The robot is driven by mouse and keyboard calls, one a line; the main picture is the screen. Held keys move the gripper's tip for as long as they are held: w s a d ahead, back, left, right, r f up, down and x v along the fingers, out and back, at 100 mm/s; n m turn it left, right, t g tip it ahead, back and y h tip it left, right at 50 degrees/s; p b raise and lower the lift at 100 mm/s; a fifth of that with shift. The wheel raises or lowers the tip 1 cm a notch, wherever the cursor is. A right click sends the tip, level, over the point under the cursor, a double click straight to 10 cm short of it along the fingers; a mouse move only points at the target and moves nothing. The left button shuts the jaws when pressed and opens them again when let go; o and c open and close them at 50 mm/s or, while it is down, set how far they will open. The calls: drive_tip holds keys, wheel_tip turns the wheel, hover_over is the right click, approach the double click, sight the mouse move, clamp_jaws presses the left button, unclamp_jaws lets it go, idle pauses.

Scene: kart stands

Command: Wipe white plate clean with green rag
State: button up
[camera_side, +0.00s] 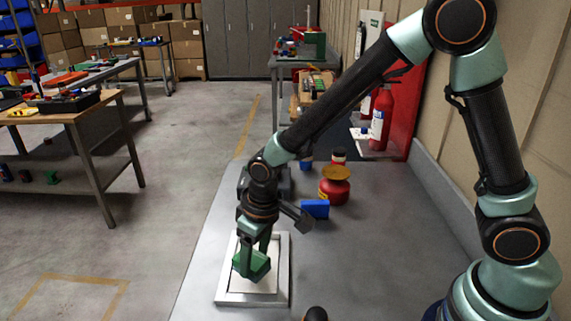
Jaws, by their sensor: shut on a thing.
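The white plate (269,289) is a flat square panel in a pale grey frame, lying near the left edge of the grey table. My gripper (252,254) points down over it and is shut on the green rag (253,264). The rag looks bunched and sits over the middle-left part of the plate; it appears to touch the surface, though I cannot be sure. It hides part of the plate, and no marks on the plate can be made out.
A blue block (315,209) and a red can with a yellow top (335,186) stand behind the plate. A dark object sits behind my wrist. The table (380,260) right of the plate is clear.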

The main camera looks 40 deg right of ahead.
drive_tip(key=shift+r, duration=2.35)
